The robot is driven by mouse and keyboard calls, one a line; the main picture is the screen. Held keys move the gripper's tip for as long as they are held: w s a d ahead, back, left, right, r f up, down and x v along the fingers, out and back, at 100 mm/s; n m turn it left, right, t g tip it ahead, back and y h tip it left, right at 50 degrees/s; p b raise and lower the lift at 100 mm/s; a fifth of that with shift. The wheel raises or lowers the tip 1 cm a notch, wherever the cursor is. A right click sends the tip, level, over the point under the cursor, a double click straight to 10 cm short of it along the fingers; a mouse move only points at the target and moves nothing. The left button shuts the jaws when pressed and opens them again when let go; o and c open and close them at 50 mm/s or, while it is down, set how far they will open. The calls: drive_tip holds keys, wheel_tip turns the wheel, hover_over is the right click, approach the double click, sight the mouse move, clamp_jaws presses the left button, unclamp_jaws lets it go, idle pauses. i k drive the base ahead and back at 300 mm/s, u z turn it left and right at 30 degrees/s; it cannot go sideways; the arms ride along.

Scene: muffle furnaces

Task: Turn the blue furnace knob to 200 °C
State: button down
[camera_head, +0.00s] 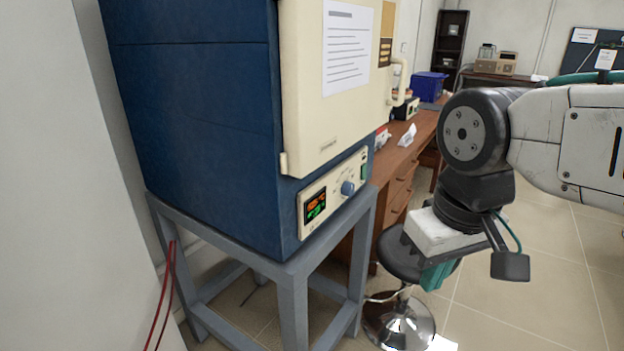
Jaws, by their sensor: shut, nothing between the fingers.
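The blue furnace (200,130) stands at the left with its cream door (310,110) closed. The small blue knob (347,188) is on the cream control panel (332,190) below the door. Left of the knob, a dark display (315,205) shows orange figures above green ones, too small to read for certain. The knob's pointer direction cannot be made out. My gripper (438,275), with teal fingers, is shut and empty. It hangs to the right of the panel and lower in the picture, apart from the knob.
The furnace rests on a grey metal stand (292,290). A round stool (400,262) with a chrome base is behind my gripper. A wooden desk (400,165) runs behind the furnace. Red cables (165,290) hang at the left. Tiled floor is open at the right.

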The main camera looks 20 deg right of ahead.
sight(348, 188)
drive_tip(key=z, duration=0.05)
drive_tip(key=k, duration=0.5)
drive_tip(key=u, duration=0.85)
drive_tip(key=i, duration=0.8)
drive_tip(key=z, duration=0.8)
